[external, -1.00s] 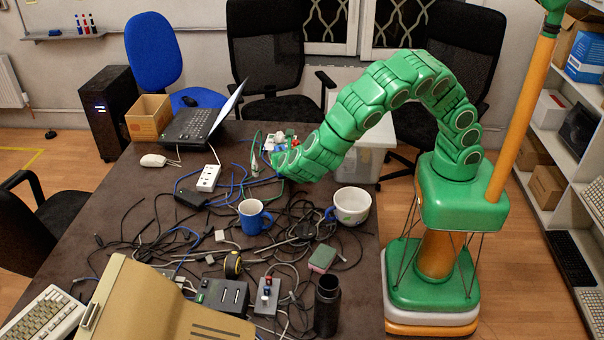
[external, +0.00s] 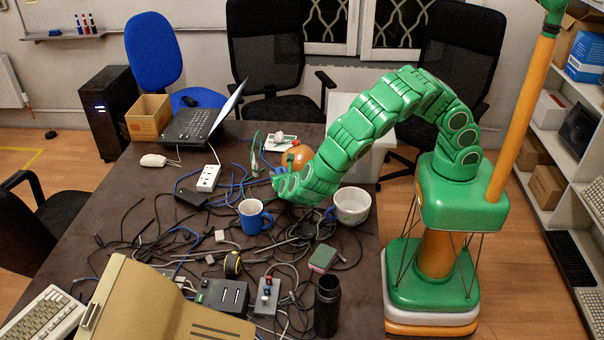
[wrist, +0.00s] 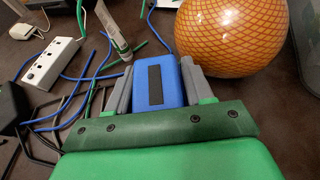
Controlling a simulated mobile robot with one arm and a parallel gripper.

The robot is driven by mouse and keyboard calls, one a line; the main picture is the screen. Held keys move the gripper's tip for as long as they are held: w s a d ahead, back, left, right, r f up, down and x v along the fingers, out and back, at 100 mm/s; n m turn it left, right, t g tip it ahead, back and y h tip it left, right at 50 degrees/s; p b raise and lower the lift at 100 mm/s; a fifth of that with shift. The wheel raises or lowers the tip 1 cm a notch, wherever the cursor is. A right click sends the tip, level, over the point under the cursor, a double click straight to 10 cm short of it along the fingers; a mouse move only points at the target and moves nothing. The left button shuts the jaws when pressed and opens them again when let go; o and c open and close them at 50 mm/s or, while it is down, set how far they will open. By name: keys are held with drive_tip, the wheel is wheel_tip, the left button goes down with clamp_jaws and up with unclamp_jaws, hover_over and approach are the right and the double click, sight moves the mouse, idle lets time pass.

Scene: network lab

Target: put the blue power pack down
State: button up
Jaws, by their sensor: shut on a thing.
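The blue power pack (wrist: 161,84), with a dark panel on its face, sits between the two grey fingers of my gripper (wrist: 158,74) in the wrist view. The fingers are shut on its sides. In the external view my gripper (external: 284,186) is low over the right-hand part of the dark table (external: 120,200), behind the blue mug (external: 252,217). The arm mostly hides the pack there. I cannot tell whether the pack touches the table.
An orange patterned ball (wrist: 232,36) lies close to the right of the pack, also visible externally (external: 297,156). A white power strip (wrist: 52,63) and blue cables lie left. A white cup (external: 352,207) stands right of my gripper. Cables clutter the table's middle.

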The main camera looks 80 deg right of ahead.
drive_tip(key=shift+f, duration=0.1)
drive_tip(key=o, duration=1.1)
drive_tip(key=shift+c, duration=0.2)
drive_tip(key=shift+r, duration=0.2)
drive_tip(key=v, duration=1.2)
drive_tip(key=shift+w, duration=0.1)
